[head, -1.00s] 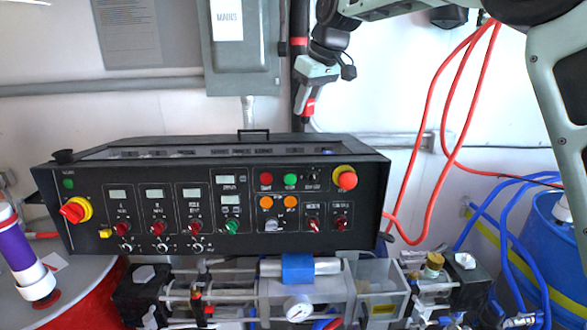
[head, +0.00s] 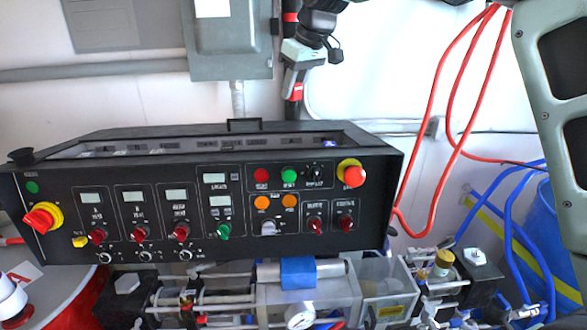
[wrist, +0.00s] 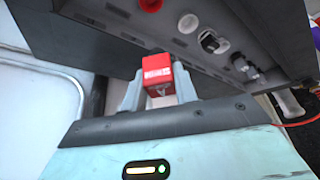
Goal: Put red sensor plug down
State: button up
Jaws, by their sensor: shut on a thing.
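My gripper (head: 291,85) is shut on the red sensor plug (head: 296,92), which shows as a small red piece at its lower end in the head view. In the wrist view the red plug (wrist: 157,70) is a red block with white lettering, held between the two grey fingers (wrist: 157,92). The gripper is behind and above the black control console (head: 210,190), in front of the wall. The plug is in the air; its far end is hidden from view.
In the wrist view a row of round sockets, including a red one (wrist: 150,4) and a white one (wrist: 188,22), sits on a dark console face close beyond the plug. Red hoses (head: 430,120) hang at right. A grey electrical box (head: 228,45) is on the wall.

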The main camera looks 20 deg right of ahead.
aim_at(297, 100)
notch_tip(297, 100, down, 5)
jog(key=shift+f+b, duration=0.2)
jog(key=shift+b, duration=1)
notch_tip(297, 100, down, 10)
jog(key=p, duration=0.3)
jog(key=o, duration=1.1)
jog(key=shift+c, duration=0.2)
jog(key=shift+r, duration=0.1)
jog(key=b+v, duration=0.3)
jog(key=v, duration=0.9)
